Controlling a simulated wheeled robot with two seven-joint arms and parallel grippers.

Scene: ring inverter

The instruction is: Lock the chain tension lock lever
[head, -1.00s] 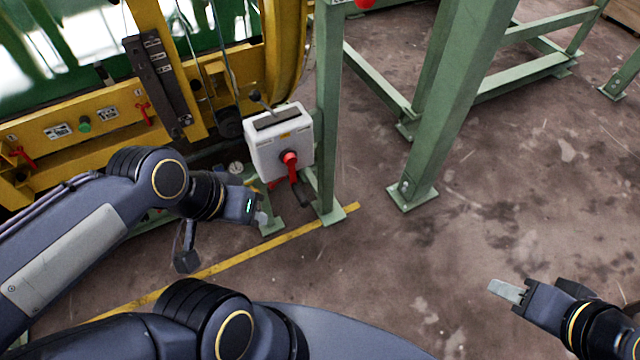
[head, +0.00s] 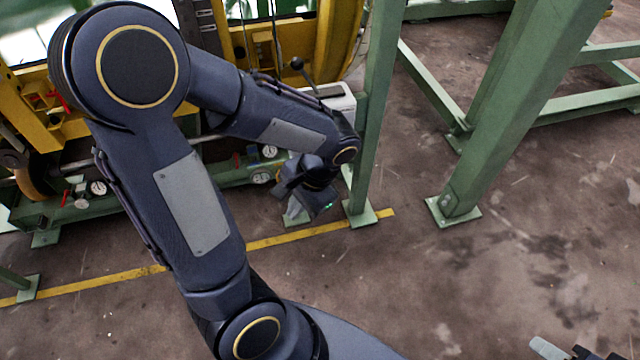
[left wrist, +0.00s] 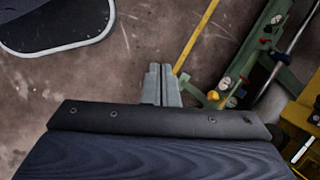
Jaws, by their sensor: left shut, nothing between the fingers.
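My left gripper (head: 292,211) hangs in front of the machine's lower green beam, by the foot of a green post. Its pale fingers (left wrist: 161,84) are together and empty in the left wrist view, pointing towards the floor and the beam's end. A black-knobbed lever (head: 297,63) stands behind the white box. Small red handles show on the green beam (head: 237,159), and a red fitting and gauges show in the left wrist view (left wrist: 226,82). I cannot tell which is the chain tension lock lever. My right gripper (head: 548,348) is cut off at the bottom right.
The white box (head: 340,104) is mostly hidden behind my left forearm. Green posts (head: 374,120) and a thicker green leg (head: 490,140) stand to the right. A yellow line (head: 120,275) runs along the floor.

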